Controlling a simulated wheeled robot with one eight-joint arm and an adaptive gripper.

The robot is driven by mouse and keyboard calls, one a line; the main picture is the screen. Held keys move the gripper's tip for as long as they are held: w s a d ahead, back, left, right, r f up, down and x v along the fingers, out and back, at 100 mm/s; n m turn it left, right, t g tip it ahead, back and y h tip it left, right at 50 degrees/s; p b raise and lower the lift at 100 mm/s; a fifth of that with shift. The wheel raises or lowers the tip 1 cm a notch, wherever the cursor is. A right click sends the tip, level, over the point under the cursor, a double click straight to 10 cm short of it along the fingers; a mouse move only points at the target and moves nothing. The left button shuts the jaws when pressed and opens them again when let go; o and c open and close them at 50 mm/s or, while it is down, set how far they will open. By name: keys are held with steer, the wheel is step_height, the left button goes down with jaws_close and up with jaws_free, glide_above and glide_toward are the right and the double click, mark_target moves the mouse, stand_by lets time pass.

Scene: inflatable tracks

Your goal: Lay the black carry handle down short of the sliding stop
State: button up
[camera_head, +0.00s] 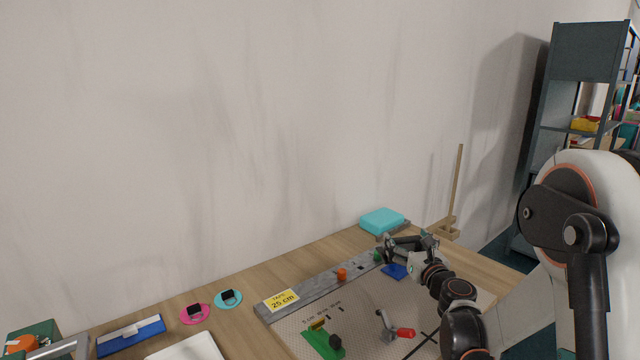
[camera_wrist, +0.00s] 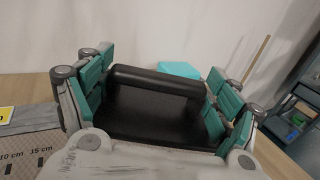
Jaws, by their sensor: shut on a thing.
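The black carry handle (camera_wrist: 155,105), a dark plate with a raised bar, fills the space between my finger pads in the wrist view. My gripper (camera_wrist: 155,100) is shut on it, with teal pads on both sides. In the head view my gripper (camera_head: 408,244) is at the far right end of a grey measuring rail (camera_head: 312,288), and the handle is hard to tell from the dark fingers. Whether its underside touches anything is hidden. I cannot tell for sure which part is the sliding stop; an orange knob (camera_head: 341,274) and a green knob (camera_head: 377,256) are along the rail.
A blue square (camera_head: 394,271) lies beside my gripper. A red-handled clamp (camera_head: 404,332) and a green block piece (camera_head: 322,342) stand on the perforated board. A turquoise box (camera_head: 381,221) and an upright wooden stick (camera_head: 456,185) are behind. Pink (camera_head: 195,314) and cyan discs (camera_head: 228,299) lie left.

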steer(key=s+a+m+h, duration=0.2)
steer(key=s+a+h, duration=0.1)
steer(key=s, duration=0.3)
steer(key=shift+a, duration=0.45)
steer(key=shift+f, duration=0.1)
steer(key=w+d, duration=0.1)
steer(key=w, duration=0.1)
steer(key=w+d+n+y, duration=0.1)
steer(key=w+d+y, duration=0.1)
steer(key=w+d, duration=0.1)
steer(key=shift+w+n, duration=0.3)
steer(key=shift+w, duration=0.05)
steer(key=w+d+y, duration=0.1)
steer(key=w+d+n+y, duration=0.1)
steer(key=d, duration=0.1)
steer(key=w+d, duration=0.1)
steer(key=shift+w+d+r+n+y, duration=0.1)
steer(key=shift+d+r+n+y, duration=0.2)
steer(key=shift+d+y, duration=0.1)
steer(key=s+d+r+n+g+y, duration=0.1)
steer(key=d+n+g+y, duration=0.2)
steer(key=d, duration=1.1)
steer(key=n+y, duration=0.1)
steer(key=y, duration=0.1)
steer(key=shift+r+y, duration=0.25)
steer(key=shift+y, duration=0.05)
